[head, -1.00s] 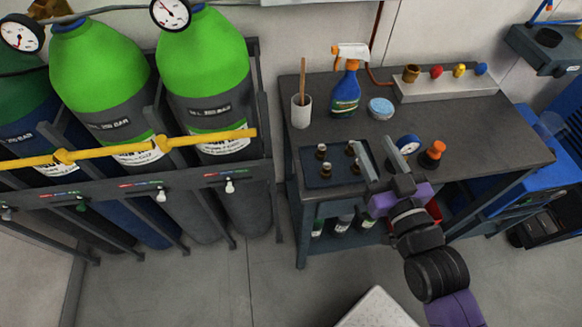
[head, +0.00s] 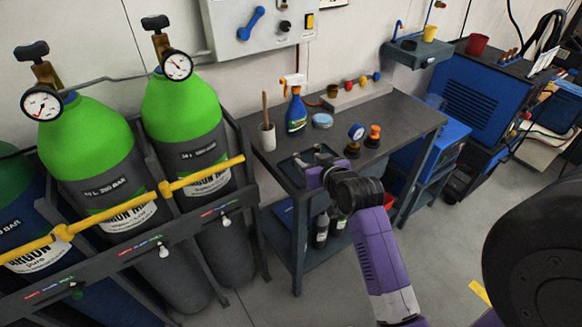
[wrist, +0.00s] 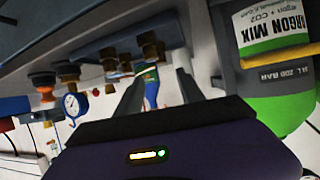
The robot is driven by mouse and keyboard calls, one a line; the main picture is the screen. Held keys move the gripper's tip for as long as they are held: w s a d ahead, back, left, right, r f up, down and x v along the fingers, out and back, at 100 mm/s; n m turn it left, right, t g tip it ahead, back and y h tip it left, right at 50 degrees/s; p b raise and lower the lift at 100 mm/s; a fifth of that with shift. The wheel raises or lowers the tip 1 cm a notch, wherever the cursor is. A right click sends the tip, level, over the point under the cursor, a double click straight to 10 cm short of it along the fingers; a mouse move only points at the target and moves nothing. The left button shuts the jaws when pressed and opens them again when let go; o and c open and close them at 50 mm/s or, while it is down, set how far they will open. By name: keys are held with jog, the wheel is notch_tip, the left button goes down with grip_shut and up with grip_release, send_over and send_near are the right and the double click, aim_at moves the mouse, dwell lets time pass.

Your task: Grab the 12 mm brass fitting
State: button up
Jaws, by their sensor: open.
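Several small brass fittings show upside down at the top of the wrist view, among them one brass fitting (wrist: 109,60) left of my fingers and another (wrist: 150,46) above the gap between them. I cannot tell which is the 12 mm one. In the head view the dark tray (head: 286,172) lies at the near left of the workbench, and my gripper and wrist hide most of it and the fittings. My gripper (head: 315,158) is over the tray; in the wrist view its two fingers (wrist: 158,88) are apart, with no fitting seen held between them.
On the workbench (head: 405,112) stand a spray bottle (head: 297,112), a white cup with a stick (head: 267,137), a round blue tin (head: 322,120), a blue dial gauge (head: 356,132) and an orange-topped part (head: 373,136). Green gas cylinders (head: 182,110) stand behind a yellow bar at left.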

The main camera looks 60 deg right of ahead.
aim_at(297, 156)
jog(key=shift+f+p+x, duration=0.2)
jog(key=shift+p+x, duration=0.3)
jog(key=shift+x, duration=3.4)
jog(key=shift+a, duration=0.2)
grip_shut()
